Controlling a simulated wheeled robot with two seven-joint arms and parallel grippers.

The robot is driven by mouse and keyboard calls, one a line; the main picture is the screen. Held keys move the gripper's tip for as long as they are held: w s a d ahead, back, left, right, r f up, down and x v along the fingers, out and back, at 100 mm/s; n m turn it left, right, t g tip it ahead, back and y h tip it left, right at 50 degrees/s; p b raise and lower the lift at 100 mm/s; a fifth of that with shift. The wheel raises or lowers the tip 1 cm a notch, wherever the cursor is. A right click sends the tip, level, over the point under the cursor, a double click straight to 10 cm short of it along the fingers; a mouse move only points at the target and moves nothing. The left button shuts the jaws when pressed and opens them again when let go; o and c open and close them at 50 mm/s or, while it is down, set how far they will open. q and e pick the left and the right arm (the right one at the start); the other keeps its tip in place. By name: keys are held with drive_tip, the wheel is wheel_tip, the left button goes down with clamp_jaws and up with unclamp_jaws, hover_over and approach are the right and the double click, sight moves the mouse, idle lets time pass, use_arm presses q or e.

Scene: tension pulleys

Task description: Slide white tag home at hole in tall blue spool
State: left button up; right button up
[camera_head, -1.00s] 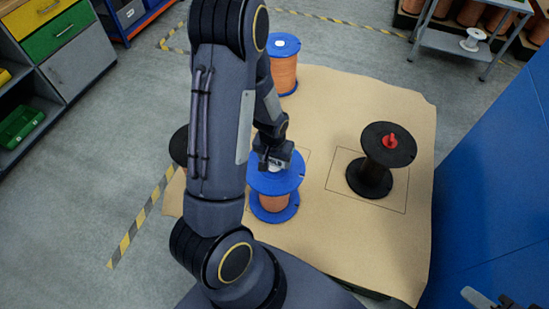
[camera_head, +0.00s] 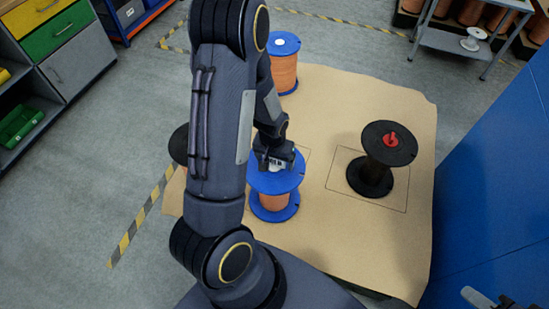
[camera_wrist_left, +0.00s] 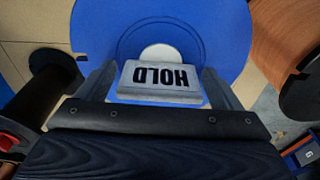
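A blue-flanged spool with copper-coloured winding (camera_head: 272,201) stands upright on the tan mat, below my left gripper (camera_head: 277,166). In the left wrist view its blue top flange (camera_wrist_left: 215,30) fills the upper middle. A pale tag marked HOLD (camera_wrist_left: 160,82) sits between the fingers of my left gripper, which is shut on it over the flange. A white disc (camera_wrist_left: 161,52) at the flange's centre shows behind the tag, partly covered by it. I cannot tell whether the tag touches the spool. A pale part of my right gripper (camera_head: 477,297) shows at the lower right; its state is unclear.
Another blue spool (camera_head: 284,70) with a white centre stands at the mat's back. A black spool (camera_head: 388,145) with a red piece (camera_head: 391,140) on top stands inside a marked rectangle at right. A further black spool (camera_head: 179,146) is partly hidden behind my left arm. The mat's front right (camera_head: 370,250) is clear.

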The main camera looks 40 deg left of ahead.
use_arm(q)
drive_tip(key=shift+o, duration=0.3)
drive_tip(key=shift+r, duration=0.55)
wheel_tip(320, 180, up, 7)
drive_tip(key=p, duration=0.1)
drive_tip(key=shift+s+d+f, duration=0.15)
drive_tip(key=shift+s, duration=0.3)
drive_tip(key=s+d+r+t+h+p, duration=0.1)
drive_tip(key=s+d+r, duration=0.2)
drive_tip(key=r, duration=0.4)
drive_tip(key=s+d+r+m+t+h+p, duration=0.1)
drive_tip(key=s+d+r+p, duration=0.1)
drive_tip(key=s+d+r, duration=0.2)
drive_tip(key=s+d+r+m+t+h+p, duration=0.1)
drive_tip(key=s+d+r+t+h, duration=0.1)
drive_tip(key=s+d+r, duration=0.2)
drive_tip(key=s+r, duration=0.3)
drive_tip(key=r, duration=0.5)
drive_tip(key=shift+d, duration=0.2)
drive_tip(key=shift+s, duration=0.1)
